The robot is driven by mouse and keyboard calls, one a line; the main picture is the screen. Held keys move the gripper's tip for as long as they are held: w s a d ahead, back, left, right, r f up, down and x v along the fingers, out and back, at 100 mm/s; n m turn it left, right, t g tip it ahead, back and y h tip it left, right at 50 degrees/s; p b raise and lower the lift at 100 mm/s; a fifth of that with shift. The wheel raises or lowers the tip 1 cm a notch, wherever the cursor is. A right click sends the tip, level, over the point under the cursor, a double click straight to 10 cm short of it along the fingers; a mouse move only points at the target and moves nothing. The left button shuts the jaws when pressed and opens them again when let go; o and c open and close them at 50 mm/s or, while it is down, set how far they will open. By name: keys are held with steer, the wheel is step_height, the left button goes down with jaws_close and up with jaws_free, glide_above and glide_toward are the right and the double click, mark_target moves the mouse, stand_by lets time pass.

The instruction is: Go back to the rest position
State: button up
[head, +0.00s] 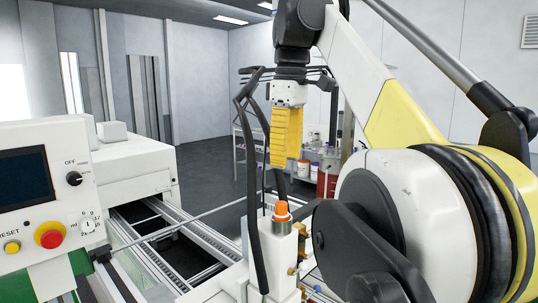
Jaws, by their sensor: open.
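My gripper (284,158) hangs at the end of my white and yellow arm, pointing down, in the middle of the head view. Its ribbed yellow fingers are open. One finger largely overlaps the other from this side, so the gap is hard to see. I see nothing held in it. Below the fingertips, with space between in the picture, an orange-topped fitting (281,211) stands on a white machine post (276,245).
Conveyor rails (152,254) run at lower left beside a white machine housing (128,163). A control panel (45,190) with a red button is at far left. Black cables (246,150) hang just left of my gripper. Containers (327,172) stand on shelving behind. Open floor (205,165) shows beyond.

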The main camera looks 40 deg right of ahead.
steer(key=shift+r, duration=0.35)
stand_by(0.3)
steer(key=w+a+f+m+t+h, duration=0.1)
steer(key=w+a+f+m+t, duration=0.15)
steer(key=a+f, duration=1.25)
steer(key=s+a+f+m+t, duration=0.1)
steer(key=s+a+f+t, duration=0.1)
steer(key=s+a+f, duration=0.5)
steer(key=s+a+f+m+t, duration=0.15)
steer(key=a+f, duration=0.25)
steer(key=f, duration=0.8)
step_height(320, 180, down, 40)
steer(key=w+n+b, duration=0.1)
steer(key=b, duration=3.9)
steer(key=shift+w+r+t+y, duration=0.15)
steer(key=shift+r+t+y, duration=0.15)
steer(key=shift+y, duration=0.1)
steer(key=shift+d+f, duration=0.1)
steer(key=shift+d, duration=0.05)
